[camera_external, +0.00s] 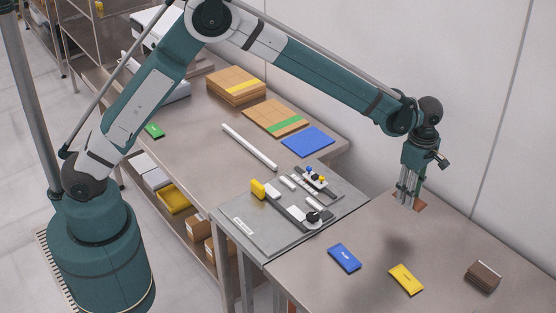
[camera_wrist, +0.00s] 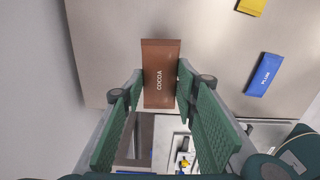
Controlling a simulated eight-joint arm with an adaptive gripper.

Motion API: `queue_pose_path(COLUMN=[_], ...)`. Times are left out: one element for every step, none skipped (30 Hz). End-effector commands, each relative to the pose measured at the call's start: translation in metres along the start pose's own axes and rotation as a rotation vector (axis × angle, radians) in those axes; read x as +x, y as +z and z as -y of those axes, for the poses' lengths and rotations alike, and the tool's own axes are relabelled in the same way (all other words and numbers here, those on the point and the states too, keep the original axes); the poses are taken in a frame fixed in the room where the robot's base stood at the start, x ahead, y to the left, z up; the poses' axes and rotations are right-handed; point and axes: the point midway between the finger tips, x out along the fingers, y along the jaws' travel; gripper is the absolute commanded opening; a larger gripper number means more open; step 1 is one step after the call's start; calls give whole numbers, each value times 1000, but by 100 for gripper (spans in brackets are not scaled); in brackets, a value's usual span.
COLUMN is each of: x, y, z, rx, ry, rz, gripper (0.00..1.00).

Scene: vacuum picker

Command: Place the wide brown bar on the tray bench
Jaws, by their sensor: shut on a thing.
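My gripper (camera_external: 410,203) is shut on the wide brown bar (camera_wrist: 160,75), which is labelled COCOA and sits between the green finger pads in the wrist view. In the external view only a small brown part of the bar (camera_external: 421,205) shows beside the fingers. The gripper hangs near the far edge of the right bench (camera_external: 350,290), and a blurred shadow lies on that bench. A second, longer bench (camera_external: 205,125) runs to the back left; I cannot tell by label which is the tray bench.
A blue bar (camera_external: 344,257), a yellow bar (camera_external: 406,279) and a dark brown block (camera_external: 482,276) lie on the right bench. A grey plate with fixtures (camera_external: 250,235) sits between the benches. Cardboard stacks (camera_external: 235,85) and a blue sheet (camera_external: 308,142) occupy the long bench. A wall stands behind.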

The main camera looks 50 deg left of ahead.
Motion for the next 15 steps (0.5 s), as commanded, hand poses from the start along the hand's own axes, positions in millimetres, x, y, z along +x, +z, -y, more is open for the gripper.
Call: queue_pose_path(x=[0, 0, 0, 0, 0, 0, 1, 1, 1, 1, 1, 1, 2, 2, 2], y=[-10, -15, -23, -30, -37, -47, -56, -64, -76, -85, -94, -106, -116, -125, -138], z=[-5, -8, -13, -16, -20, -25, -29, -33, -38, -42, -46, -51, -55, -58, -63], rx=[-2, -2, -2, -3, -2, -1, -2, -2, -1, -1, 0, 0, 0, 2, 2], ry=[0, 0, 0, 0, 0, 0, 0, 0, 0, 0, 0, 0, 0, 0, 0], rz=[0, 0, 0, 0, 0, 0, 0, 0, 0, 0, 0, 0, 0, 0, 0], gripper=[18, 18, 18, 18, 18, 18, 18, 18, 18, 18, 18, 18, 18, 18, 18])
